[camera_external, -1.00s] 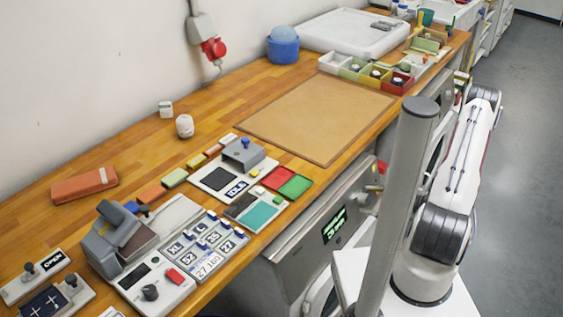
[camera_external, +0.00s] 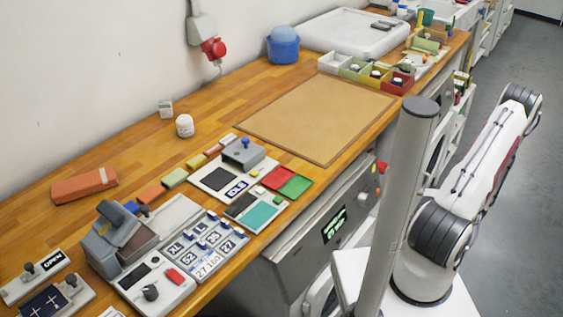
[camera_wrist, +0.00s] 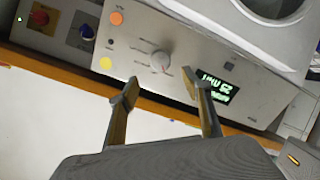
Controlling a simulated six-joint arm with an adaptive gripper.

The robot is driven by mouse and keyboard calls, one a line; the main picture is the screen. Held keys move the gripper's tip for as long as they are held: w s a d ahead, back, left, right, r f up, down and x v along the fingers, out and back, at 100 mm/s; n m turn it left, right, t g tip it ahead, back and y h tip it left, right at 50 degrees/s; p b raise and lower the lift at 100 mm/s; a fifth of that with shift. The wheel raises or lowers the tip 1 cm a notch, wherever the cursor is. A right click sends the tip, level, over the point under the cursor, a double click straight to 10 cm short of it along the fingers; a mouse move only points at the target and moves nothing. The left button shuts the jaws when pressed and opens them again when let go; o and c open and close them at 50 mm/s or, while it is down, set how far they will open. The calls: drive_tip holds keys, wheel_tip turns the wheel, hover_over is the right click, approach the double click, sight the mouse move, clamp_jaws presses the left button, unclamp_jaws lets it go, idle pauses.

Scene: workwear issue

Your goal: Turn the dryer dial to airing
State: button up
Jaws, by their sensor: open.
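The dryer's round grey dial (camera_wrist: 160,60) shows in the wrist view on a light grey panel, with small labels around it that are too blurred to read. A lit green display (camera_wrist: 215,87) is to its right; it also shows on the dryer front in the external view (camera_external: 335,225). My gripper (camera_wrist: 158,90) is open and empty, with its two fingertips apart, one to the lower left of the dial and one to its right. The fingers appear not to touch the dial. In the external view my gripper cannot be made out.
An orange button (camera_wrist: 116,18) and a yellow button (camera_wrist: 105,63) are left of the dial. The wooden bench (camera_external: 215,110) runs above the dryer, crowded at the front left.

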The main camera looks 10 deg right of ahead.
drive_tip(key=shift+v, duration=1.3)
